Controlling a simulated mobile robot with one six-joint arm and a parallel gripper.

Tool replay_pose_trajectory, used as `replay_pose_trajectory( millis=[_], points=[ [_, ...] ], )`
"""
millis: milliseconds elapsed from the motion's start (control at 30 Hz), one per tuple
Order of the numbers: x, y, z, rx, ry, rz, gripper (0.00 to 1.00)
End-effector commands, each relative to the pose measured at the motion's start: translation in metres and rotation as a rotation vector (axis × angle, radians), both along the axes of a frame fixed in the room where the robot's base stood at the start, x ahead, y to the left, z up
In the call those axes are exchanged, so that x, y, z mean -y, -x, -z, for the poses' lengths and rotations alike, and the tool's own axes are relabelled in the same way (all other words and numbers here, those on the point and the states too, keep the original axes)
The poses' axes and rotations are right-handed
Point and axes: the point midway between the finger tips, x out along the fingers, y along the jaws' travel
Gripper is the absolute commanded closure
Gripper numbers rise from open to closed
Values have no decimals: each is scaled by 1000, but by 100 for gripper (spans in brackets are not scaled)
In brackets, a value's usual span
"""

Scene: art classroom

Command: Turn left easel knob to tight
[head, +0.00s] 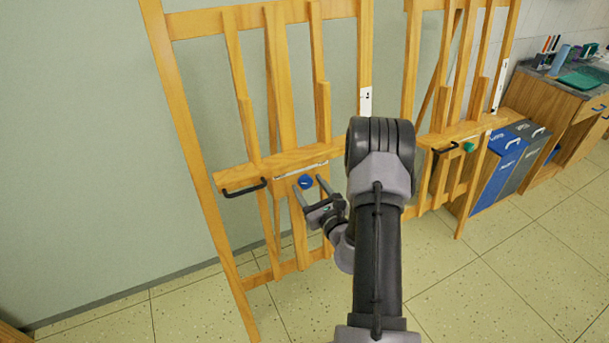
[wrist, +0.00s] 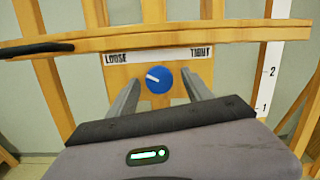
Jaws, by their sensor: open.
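The left easel (head: 285,90) is a wooden frame against the wall. Its blue round knob (head: 305,182) sits below the ledge and shows in the middle of the wrist view (wrist: 159,80). A white line on the knob points up and left, toward the LOOSE end of the label strip (wrist: 158,55), which reads LOOSE at left and TIGHT at right. My gripper (head: 309,187) is open, with one finger on each side of the knob in the wrist view (wrist: 163,84). Whether the fingers touch the knob cannot be told.
A black handle (head: 245,188) sticks out from the ledge left of the knob. The right easel (head: 450,120) has a green knob (head: 468,147). Blue and grey bins (head: 505,160) and a wooden cabinet (head: 565,100) stand at right. Tiled floor (head: 480,285) in front is clear.

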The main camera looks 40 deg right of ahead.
Motion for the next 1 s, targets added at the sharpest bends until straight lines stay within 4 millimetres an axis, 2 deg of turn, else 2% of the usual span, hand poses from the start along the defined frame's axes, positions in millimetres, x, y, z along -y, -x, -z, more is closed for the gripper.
replay_pose_trajectory(
  millis=[300, 367, 600, 1000],
  points=[
    [-1, 0, 0, 0, 0, 1, 41],
    [-1, 0, 0, 0, 0, 1, 51],
    [-1, 0, 0, 0, 0, 1, 98],
    [-2, -1, -2, 16, -77, 13, 100]
  ],
)
